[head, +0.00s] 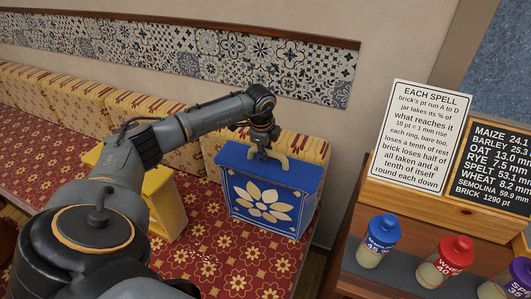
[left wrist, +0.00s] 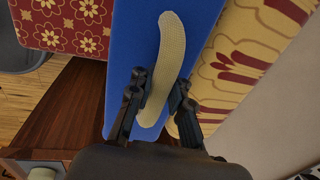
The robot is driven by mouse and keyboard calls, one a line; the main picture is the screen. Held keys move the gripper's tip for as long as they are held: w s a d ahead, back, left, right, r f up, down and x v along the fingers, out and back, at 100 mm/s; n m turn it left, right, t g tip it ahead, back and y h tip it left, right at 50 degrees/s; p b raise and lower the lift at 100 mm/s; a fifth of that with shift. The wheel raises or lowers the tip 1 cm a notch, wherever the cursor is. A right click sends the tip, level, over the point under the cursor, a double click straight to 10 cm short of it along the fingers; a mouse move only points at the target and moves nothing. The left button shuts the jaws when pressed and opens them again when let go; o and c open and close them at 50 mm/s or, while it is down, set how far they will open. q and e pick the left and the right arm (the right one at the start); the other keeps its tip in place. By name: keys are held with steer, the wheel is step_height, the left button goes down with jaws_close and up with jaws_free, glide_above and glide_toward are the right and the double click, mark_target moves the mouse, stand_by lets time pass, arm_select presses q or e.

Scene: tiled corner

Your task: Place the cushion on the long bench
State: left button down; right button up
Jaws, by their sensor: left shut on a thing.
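A blue block-shaped cushion (head: 268,192) with a cream flower on its front and a cream loop handle (head: 277,160) on top is upright at the right end of the long bench. The bench has a red floral seat (head: 205,262). My left gripper (head: 263,150) is shut on the handle from above. In the left wrist view the fingers (left wrist: 158,98) close on both sides of the handle (left wrist: 168,60), over the blue top (left wrist: 128,45). Whether the cushion's underside touches the seat, I cannot tell. My right gripper is not in view.
Patterned yellow back cushions (head: 75,98) line the wall behind the seat. A yellow block (head: 163,200) stands left of the blue one, partly behind my arm. At right, a wooden cabinet carries a sign (head: 420,135), a blackboard (head: 500,170) and lidded jars (head: 445,262).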

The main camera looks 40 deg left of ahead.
arm_select(q)
steer(key=c, duration=1.2)
jaws_free()
steer(key=shift+r, duration=0.15)
step_height(320, 180, up, 12)
steer(key=s+b, duration=0.1)
steer(key=s, duration=0.1)
steer(key=shift+d+b, duration=0.3)
steer(key=shift+d, duration=0.05)
